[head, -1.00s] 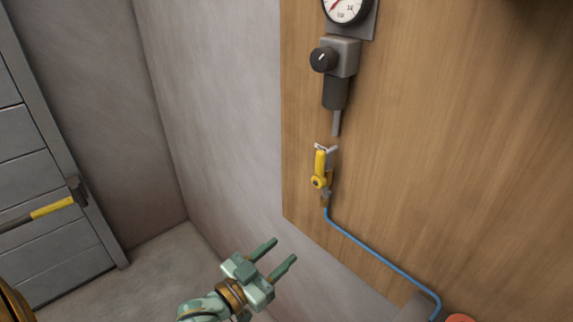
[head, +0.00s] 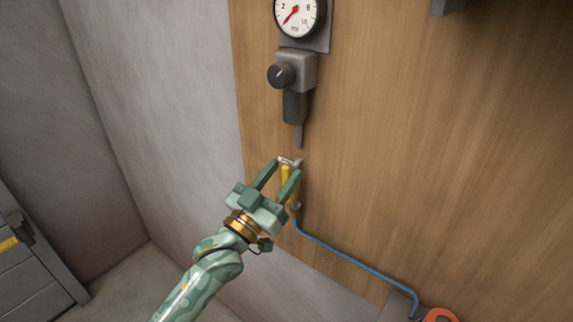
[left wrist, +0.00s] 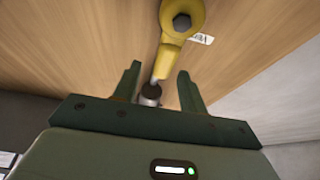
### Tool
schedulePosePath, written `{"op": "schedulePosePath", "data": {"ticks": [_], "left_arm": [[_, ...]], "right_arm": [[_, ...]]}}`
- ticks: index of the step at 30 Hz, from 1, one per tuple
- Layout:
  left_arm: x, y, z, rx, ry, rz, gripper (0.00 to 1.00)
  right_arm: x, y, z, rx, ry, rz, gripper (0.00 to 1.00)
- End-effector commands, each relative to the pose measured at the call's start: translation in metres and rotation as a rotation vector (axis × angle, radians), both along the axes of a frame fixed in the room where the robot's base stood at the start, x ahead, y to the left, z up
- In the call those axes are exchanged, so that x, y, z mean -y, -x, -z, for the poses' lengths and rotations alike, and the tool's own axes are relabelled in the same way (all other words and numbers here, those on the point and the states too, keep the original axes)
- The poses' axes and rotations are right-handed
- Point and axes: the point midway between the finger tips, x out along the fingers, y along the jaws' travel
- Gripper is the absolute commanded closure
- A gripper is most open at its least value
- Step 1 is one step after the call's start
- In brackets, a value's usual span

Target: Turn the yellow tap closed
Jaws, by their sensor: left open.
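The yellow tap (head: 286,178) is on the wooden panel, at the top end of a blue hose. In the head view its lever lies roughly in line with the pipe, partly hidden by my gripper. My left gripper (head: 287,166) is open, and its fingers overlap the tap from the front. In the left wrist view the yellow tap (left wrist: 176,30) with its dark bolt shows beyond the open fingers of my left gripper (left wrist: 160,70). Contact cannot be made out. My right gripper is not in view.
Above the tap are a grey regulator with a black knob (head: 281,75) and a round gauge (head: 297,14). The blue hose (head: 350,260) runs down right toward a red-orange part (head: 440,315). A grey wall (head: 150,110) stands left; the panel (head: 440,150) right of the tap is mostly bare.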

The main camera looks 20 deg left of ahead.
Motion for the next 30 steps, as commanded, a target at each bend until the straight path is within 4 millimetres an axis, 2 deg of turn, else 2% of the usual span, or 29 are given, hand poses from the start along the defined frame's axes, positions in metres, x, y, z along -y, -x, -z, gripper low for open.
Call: {"op": "schedulePosePath", "data": {"ticks": [3,6,15,18,20,30], "left_arm": [[0.005,-0.014,-0.006,0.0,0.0,0.0,0.58],[0.007,-0.019,-0.008,0.0,0.001,0.0,0.58],[0.008,-0.021,-0.008,-0.001,0.0,0.0,0.58],[0.008,-0.021,-0.008,-0.001,0.0,0.0,0.86],[0.007,-0.021,-0.008,-0.001,0.0,0.0,1.0],[0.004,-0.02,-0.009,0.01,-0.029,-0.001,1.0]], "right_arm": [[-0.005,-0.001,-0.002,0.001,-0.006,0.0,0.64],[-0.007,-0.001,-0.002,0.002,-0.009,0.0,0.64],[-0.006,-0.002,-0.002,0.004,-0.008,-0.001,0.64],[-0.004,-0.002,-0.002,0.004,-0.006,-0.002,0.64],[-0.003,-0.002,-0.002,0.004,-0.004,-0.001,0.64],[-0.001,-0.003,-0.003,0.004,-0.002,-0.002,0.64]]}}
